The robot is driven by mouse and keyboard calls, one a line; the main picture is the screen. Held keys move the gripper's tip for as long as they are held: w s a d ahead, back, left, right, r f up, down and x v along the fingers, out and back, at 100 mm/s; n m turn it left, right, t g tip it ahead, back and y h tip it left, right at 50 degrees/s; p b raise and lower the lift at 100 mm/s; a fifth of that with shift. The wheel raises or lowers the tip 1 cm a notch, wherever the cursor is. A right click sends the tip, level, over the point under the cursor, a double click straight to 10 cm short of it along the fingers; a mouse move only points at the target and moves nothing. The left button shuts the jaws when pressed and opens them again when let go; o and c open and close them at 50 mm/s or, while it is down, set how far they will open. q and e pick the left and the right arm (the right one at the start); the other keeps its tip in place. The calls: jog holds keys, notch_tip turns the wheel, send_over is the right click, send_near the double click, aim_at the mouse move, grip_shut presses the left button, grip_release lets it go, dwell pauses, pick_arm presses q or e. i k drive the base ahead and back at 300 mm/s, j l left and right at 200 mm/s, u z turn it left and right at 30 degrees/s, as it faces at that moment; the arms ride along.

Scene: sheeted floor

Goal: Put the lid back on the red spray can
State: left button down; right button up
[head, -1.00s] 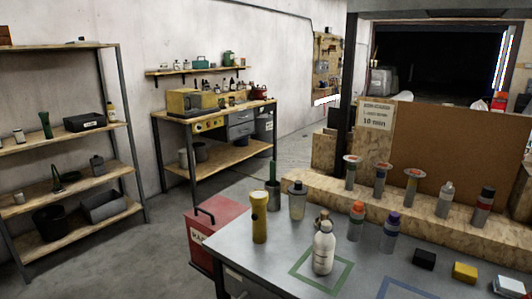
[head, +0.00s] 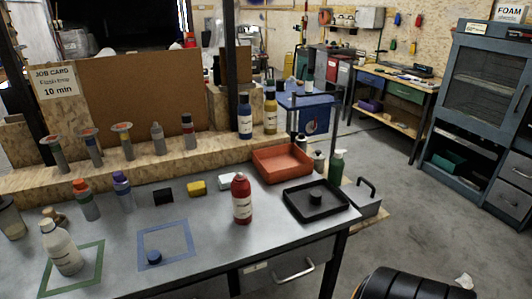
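A red can with a white label (head: 242,200) stands upright on the grey worktable, left of a black tray. Its top looks rounded and red; I cannot tell whether a lid is on it. A small black round piece, possibly a lid (head: 315,199), sits in the black tray (head: 333,211). A small dark blue round piece, also lid-like (head: 154,258), lies at the front of the blue taped square (head: 166,244).
An orange tray (head: 283,163) stands behind the black one. A white bottle (head: 62,248) stands in the green taped square. An orange-capped can (head: 86,199), a purple-capped can (head: 122,190), and black (head: 163,196) and yellow (head: 197,188) blocks stand behind.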

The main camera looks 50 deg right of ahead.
aim_at(241, 185)
jog(key=z, duration=1.4)
